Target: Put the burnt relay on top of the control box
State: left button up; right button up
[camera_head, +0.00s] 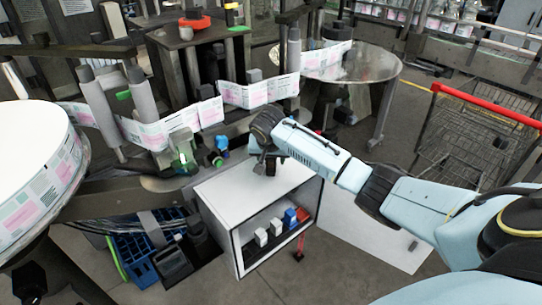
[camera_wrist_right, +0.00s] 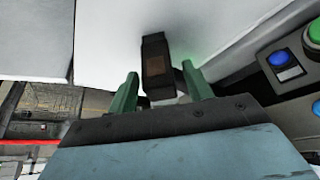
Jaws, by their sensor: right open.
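The control box (camera_head: 215,192) is the white box with an open front, in the middle of the head view. A small black relay (camera_wrist_right: 158,62) with a brown scorched patch shows in the wrist view against the white top of the box (camera_wrist_right: 105,40). My right gripper (camera_wrist_right: 158,88) is open, with one green finger on each side of the relay's near end and gaps between. In the head view my right gripper (camera_head: 268,162) points down at the box's top, and its wrist hides much of the relay. My left gripper is not in view.
Inside the box stand several small relays, white (camera_head: 261,237), blue (camera_head: 290,217) and red (camera_head: 302,214). A label reel (camera_head: 45,150) and rollers stand at the left. Blue and green buttons (camera_wrist_right: 313,35) are right of the gripper. A red-handled cart (camera_head: 485,105) stands at the right.

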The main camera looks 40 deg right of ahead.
jog(key=v, duration=1.2)
jog(key=shift+r+p, duration=0.15)
jog(key=shift+p, duration=0.25)
